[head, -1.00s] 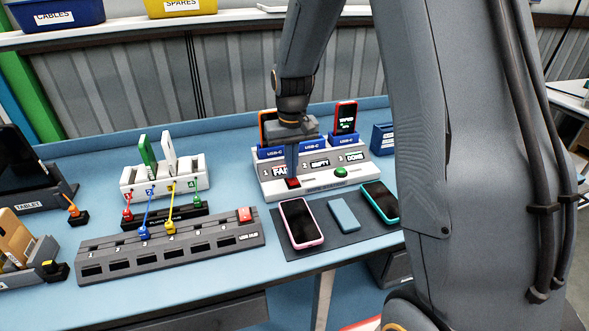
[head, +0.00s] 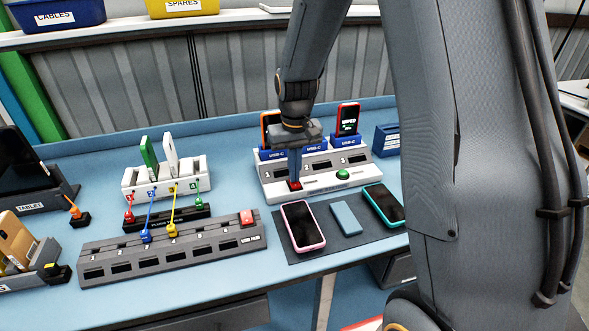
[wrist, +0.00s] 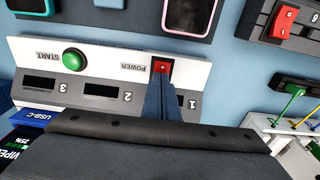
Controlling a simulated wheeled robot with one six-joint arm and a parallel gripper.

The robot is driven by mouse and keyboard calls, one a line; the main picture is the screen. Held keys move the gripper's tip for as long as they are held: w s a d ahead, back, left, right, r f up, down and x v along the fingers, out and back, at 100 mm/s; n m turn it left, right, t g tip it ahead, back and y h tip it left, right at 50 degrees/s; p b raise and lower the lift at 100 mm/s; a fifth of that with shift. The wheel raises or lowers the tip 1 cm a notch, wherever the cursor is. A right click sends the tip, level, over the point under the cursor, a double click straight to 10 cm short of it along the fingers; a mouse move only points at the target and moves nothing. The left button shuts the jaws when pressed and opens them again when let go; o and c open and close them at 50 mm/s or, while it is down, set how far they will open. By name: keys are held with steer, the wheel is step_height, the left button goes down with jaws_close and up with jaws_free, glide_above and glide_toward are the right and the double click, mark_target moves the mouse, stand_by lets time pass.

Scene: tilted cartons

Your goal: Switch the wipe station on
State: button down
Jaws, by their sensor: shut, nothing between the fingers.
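The wipe station (head: 270,188) is a white and grey unit with numbered bays, a green START button (head: 343,174) and a red POWER switch (head: 295,185). In the wrist view the station (wrist: 110,60) is upside down, with the red switch (wrist: 162,66) and green button (wrist: 74,60) clear. Its small displays (wrist: 100,90) are dark. My gripper (head: 294,178) is shut and empty, pointing down with its tips at the red switch. In the wrist view my gripper tips (wrist: 161,80) overlap the switch's edge; I cannot tell whether they press it.
Phones stand in the USB-C docks, one at the right (head: 348,119). A dark mat (head: 325,232) in front holds a pink phone (head: 301,225), a blue block (head: 345,218) and a teal phone (head: 384,205). A grey USB hub (head: 170,251) with its own red switch (head: 247,217) lies left.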

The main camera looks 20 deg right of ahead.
mark_target(296, 186)
step_height(296, 186, up, 5)
steer(key=p, duration=0.3)
steer(key=shift+f, duration=0.1)
step_height(296, 186, up, 9)
steer(key=b, duration=0.3)
steer(key=shift+s, duration=0.2)
steer(key=m+b, duration=0.2)
steer(key=m, duration=0.4)
steer(key=s+m+t+b, duration=0.1)
steer(key=m+b, duration=0.1)
steer(key=m, duration=0.4)
steer(key=s+m+b, duration=0.1)
steer(key=m+b, duration=0.1)
steer(key=m, duration=0.4)
steer(key=shift+s+b, duration=0.2)
steer(key=shift+b, duration=0.1)
steer(key=f+p, duration=0.1)
steer(key=f, duration=0.3)
steer(key=w+f+p, duration=0.1)
steer(key=f, duration=0.4)
steer(key=w+f, duration=0.1)
steer(key=f, duration=0.3)
steer(key=shift+w+f+p, duration=0.2)
steer(key=shift+f+p, duration=0.1)
steer(key=shift+p, duration=0.1)
